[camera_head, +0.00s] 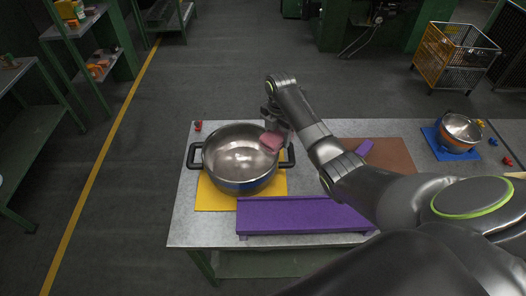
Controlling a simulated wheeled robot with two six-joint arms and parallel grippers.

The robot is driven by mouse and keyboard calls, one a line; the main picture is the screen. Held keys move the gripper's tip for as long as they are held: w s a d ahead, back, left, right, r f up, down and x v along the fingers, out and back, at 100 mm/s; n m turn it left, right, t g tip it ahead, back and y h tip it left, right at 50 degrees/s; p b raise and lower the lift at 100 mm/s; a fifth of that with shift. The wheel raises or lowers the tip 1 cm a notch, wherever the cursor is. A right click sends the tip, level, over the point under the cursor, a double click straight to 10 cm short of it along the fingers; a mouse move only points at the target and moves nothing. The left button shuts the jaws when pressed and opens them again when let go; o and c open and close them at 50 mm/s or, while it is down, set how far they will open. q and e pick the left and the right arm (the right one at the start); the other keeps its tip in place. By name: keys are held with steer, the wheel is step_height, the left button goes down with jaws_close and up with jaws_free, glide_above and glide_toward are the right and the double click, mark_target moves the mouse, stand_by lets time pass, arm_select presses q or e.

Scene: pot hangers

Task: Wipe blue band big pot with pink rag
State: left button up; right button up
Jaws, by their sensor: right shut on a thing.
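The big pot (238,186) is steel with two dark side handles and a blue band low on its outside. It stands upright on a yellow mat (212,203) at the left of the table. My right gripper (271,132) is over the right part of the pot's rim, shut on the pink rag (271,143). The rag is at the pot's inner right side; I cannot tell whether it touches the wall. My left gripper is not in view.
A purple bench-like stand (300,216) is in front of the pot. A brown board (393,155) lies to the right, partly behind my arm. A smaller pot (462,128) is on a blue mat (437,148) at far right. Small red pieces (198,126) lie at the back left.

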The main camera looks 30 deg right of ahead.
steer(key=shift+r, duration=3.05)
steer(key=shift+d+f, duration=0.1)
